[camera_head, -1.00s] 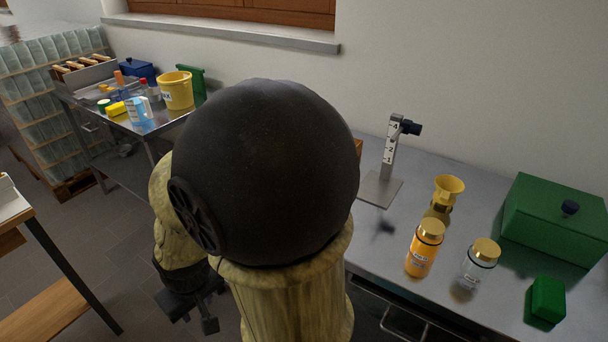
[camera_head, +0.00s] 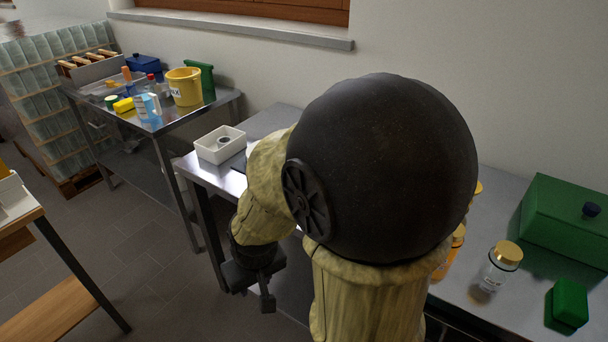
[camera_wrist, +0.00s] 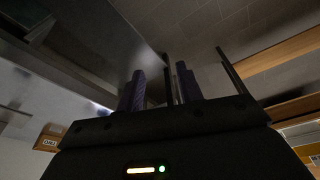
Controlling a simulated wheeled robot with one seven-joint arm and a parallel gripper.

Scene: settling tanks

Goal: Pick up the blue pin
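No blue pin shows for sure now. The numbered stand with a dark blue knob-like piece, seen in the earlier head view, is hidden behind my arm.
A white tray (camera_head: 232,154) with a ring inside stands on the bench's left end. A clear jar (camera_head: 495,268), a partly hidden orange jar (camera_head: 441,268) and a small green block (camera_head: 569,303) stand at the right. A side table holds a yellow bucket (camera_head: 184,88).

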